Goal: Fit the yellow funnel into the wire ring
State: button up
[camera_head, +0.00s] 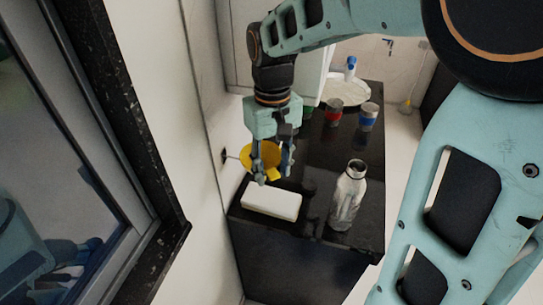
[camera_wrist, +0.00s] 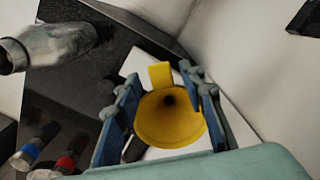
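The yellow funnel (camera_head: 261,158) is between the fingers of my gripper (camera_head: 272,172), above the white block and close to the white wall. In the wrist view, the funnel (camera_wrist: 168,128) shows its wide mouth and dark centre hole toward the camera, with a flat yellow tab at its far rim. The blue fingers of my gripper (camera_wrist: 166,105) lie against both sides of the funnel and appear shut on it. A small dark fitting (camera_head: 224,155) sticks out from the wall just left of the funnel. I cannot make out the wire ring itself.
A white block (camera_head: 271,201) lies on the black counter (camera_head: 312,178) below the gripper. A silver bottle (camera_head: 348,196) stands to its right. A red-banded can (camera_head: 334,112) and a blue-banded can (camera_head: 368,116) stand farther back. The middle counter is clear.

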notch_tip(320, 180, up, 12)
jog(key=shift+w, duration=0.25)
dwell(0.5)
jog(key=shift+f, duration=0.1)
